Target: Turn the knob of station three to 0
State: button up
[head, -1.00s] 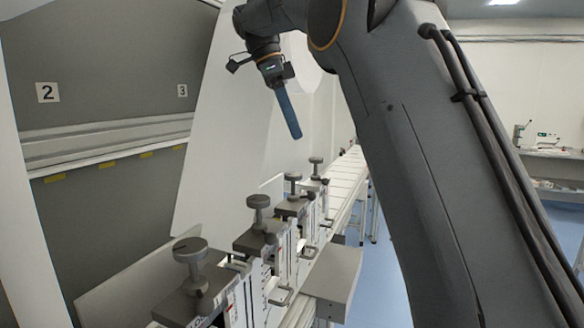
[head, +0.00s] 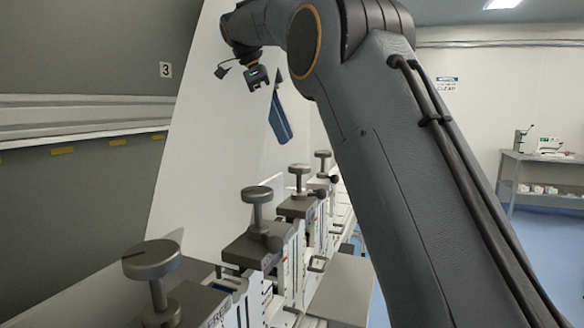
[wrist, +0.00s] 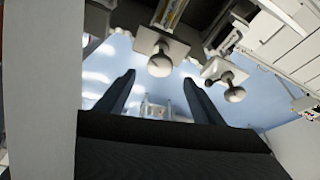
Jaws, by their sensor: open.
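A row of round grey knobs on short stems stands on clamp blocks along a rail in the head view: the nearest knob (head: 152,258), a second knob (head: 257,195), a third (head: 299,170) and a far one (head: 322,155). A "3" sign (head: 165,70) is on the back wall; I cannot tell which knob belongs to it. My gripper (head: 282,138) is open and empty, hanging above the far part of the row, touching no knob. In the wrist view, two knobs (wrist: 160,62) (wrist: 234,92) show beyond the spread fingers of my gripper (wrist: 160,85).
A pale slanted panel (head: 200,130) stands behind the row. A grey box (head: 342,290) juts out on the rail's right side. A side table (head: 540,160) with equipment stands far right. Blue floor lies open between.

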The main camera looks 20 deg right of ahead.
aim_at(298, 166)
jog(key=shift+p+x, duration=0.55)
jog(key=shift+x, duration=3.35)
jog(key=shift+r, duration=0.1)
jog(key=c, duration=1)
jog(key=shift+c, duration=0.2)
